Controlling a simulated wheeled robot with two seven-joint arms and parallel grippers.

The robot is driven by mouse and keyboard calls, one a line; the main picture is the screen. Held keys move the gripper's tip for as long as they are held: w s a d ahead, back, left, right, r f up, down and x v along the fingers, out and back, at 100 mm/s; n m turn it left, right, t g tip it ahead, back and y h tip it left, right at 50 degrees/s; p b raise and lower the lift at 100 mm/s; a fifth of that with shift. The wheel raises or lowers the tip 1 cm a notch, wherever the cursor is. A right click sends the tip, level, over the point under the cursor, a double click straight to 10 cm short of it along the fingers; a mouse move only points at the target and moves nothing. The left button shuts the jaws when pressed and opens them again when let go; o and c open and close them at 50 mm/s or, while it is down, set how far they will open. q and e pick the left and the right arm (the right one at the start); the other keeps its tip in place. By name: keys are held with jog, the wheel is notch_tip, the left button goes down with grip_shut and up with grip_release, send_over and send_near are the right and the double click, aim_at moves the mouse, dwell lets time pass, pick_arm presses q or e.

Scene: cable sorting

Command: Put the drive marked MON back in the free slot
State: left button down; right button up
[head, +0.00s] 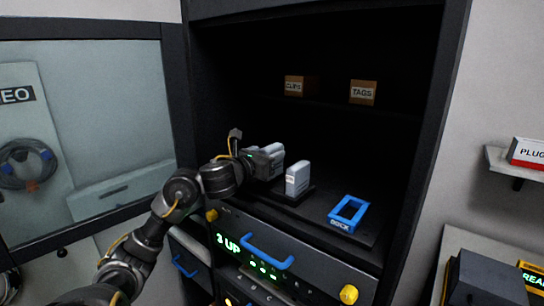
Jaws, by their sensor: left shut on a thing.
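My left gripper (266,164) reaches into the dark cabinet from the left and is shut on a pale grey drive (273,149); the drive is partly hidden by the gripper, and no marking on it can be read. A second pale drive (297,179) stands upright just right of the gripper, on a low black base (295,196). It has a small label, too small to read. A free slot cannot be made out from this angle. My right gripper is not in view.
A blue open frame marked DOCK (348,213) lies on the shelf to the right. Boxes marked CLIPS (294,87) and TAGS (363,92) sit at the back. Below is a unit reading 3 UP (228,243) with a blue handle (266,252). The cabinet's right post (424,160) bounds the opening.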

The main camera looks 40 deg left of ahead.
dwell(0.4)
pick_arm(q)
jog(key=shift+b, duration=0.3)
dwell(0.7)
jog(key=shift+f+b, duration=0.45)
jog(key=shift+b, duration=0.2)
dwell(0.5)
jog(key=shift+f+b, duration=0.9)
jog(key=shift+b, duration=0.35)
dwell(0.8)
dwell(0.3)
jog(key=c, duration=0.6)
grip_release()
